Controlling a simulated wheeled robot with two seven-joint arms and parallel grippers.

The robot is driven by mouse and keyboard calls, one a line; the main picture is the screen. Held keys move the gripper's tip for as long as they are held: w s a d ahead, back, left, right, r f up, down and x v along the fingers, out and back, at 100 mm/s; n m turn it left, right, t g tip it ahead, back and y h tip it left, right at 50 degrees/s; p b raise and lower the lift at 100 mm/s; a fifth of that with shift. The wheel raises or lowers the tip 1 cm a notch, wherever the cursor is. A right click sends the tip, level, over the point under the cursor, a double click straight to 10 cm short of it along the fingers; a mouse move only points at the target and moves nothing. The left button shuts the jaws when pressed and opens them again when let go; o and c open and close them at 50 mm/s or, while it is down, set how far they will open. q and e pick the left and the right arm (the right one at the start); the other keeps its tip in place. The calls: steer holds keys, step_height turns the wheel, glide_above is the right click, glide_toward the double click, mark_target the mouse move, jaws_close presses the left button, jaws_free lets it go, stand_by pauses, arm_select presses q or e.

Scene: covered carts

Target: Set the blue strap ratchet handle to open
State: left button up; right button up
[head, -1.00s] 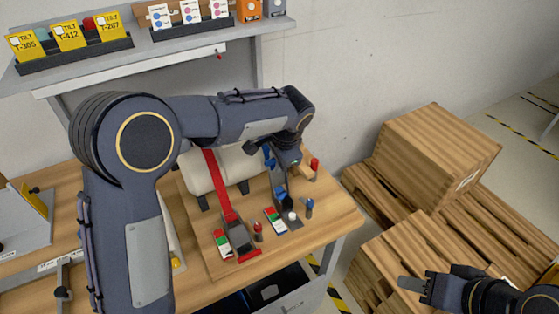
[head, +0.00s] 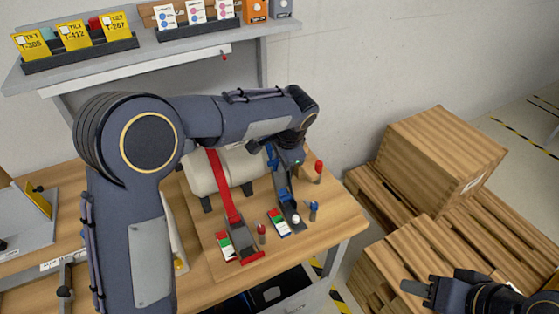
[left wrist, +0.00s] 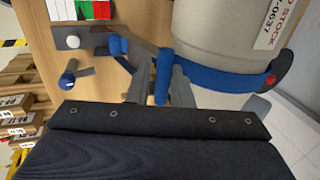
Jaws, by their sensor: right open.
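The blue strap ratchet (head: 287,204) lies on the wooden board to the right of the red one, partly hidden by my left arm. In the left wrist view its blue cross grip (left wrist: 163,72) stands up between grey parts, and the blue strap (left wrist: 215,80) runs right along the pale roll. My left gripper (head: 287,163) is at the ratchet's far end. Its fingers (left wrist: 162,95) are at the blue grip, but whether they are closed on it is unclear. My right gripper (head: 416,288) is open and empty, low at the right, away from the ratchet.
The red strap ratchet (head: 241,240) is close on the left. Red-green-white cards, a red peg (head: 261,232) and a blue peg (head: 313,210) stand near the ratchets. A pale roll (head: 238,168) lies behind. Wooden crates (head: 440,150) stand right of the cart.

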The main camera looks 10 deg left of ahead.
arm_select(q)
steer(key=v, duration=0.7)
steer(key=shift+b, duration=0.4)
steer(key=s+a+r+n+h, duration=0.25)
steer(key=s+a+n, duration=0.25)
steer(key=s+a, duration=0.75)
steer(key=s+f+n+t+h, duration=0.1)
steer(key=s+f+n, duration=0.2)
steer(key=s, duration=0.5)
steer(key=s+f+n+t+h, duration=0.1)
steer(key=s+f+n+h, duration=0.1)
steer(key=s, duration=0.6)
steer(key=a+f+n, duration=0.1)
steer(key=n, duration=0.1)
steer(key=shift+s+f+n+t, duration=0.2)
steer(key=shift+f+n+t, duration=0.1)
steer(key=shift+t, duration=0.1)
steer(key=shift+h, duration=0.25)
steer(key=shift+c, duration=0.3)
